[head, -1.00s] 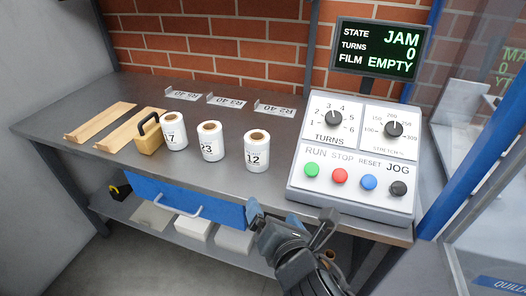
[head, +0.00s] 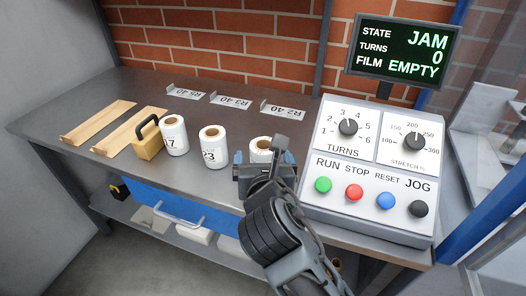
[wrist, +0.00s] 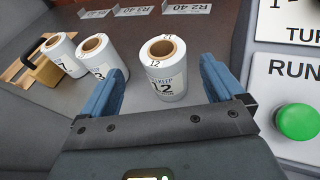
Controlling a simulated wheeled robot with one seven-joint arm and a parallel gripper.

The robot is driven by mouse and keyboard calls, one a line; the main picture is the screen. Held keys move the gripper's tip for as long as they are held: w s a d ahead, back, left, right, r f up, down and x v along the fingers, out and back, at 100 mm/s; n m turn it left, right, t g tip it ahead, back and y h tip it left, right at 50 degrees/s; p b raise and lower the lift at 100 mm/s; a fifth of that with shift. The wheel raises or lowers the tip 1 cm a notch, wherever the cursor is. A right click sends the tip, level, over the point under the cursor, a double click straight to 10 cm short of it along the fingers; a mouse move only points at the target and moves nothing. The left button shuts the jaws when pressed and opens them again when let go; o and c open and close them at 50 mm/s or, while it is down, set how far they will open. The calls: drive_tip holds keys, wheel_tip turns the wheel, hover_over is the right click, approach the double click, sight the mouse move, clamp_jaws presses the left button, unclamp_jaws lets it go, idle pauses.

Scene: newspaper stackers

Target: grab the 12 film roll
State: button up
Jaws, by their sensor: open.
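The film roll labelled 12 (wrist: 164,78) stands upright on the metal bench in the wrist view, white with a brown core. In the head view its top (head: 261,144) shows behind my gripper, which hides its lower part and label. My gripper (wrist: 165,85) is open, with one blue finger to each side of the roll in the wrist picture. I cannot tell whether the fingertips reach around it or are still short of it. No contact shows. The gripper also shows in the head view (head: 264,165), low over the bench's front part.
The roll labelled 23 (head: 214,147) and the roll labelled 17 (head: 173,135) stand to the left, beside a yellow block with a black handle (head: 149,138). The control panel (head: 372,170) stands close on the right. Label holders (head: 283,110) lie behind the rolls.

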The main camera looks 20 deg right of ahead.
sight(263, 142)
drive_tip(key=w, duration=0.1)
drive_tip(key=w+d, duration=0.1)
drive_tip(key=shift+w, duration=0.4)
drive_tip(key=x, duration=0.6)
drive_tip(key=shift+s+d+f, duration=0.2)
drive_tip(key=shift+f, duration=0.05)
drive_tip(key=c, duration=1.2)
drive_tip(key=shift+r, duration=0.1)
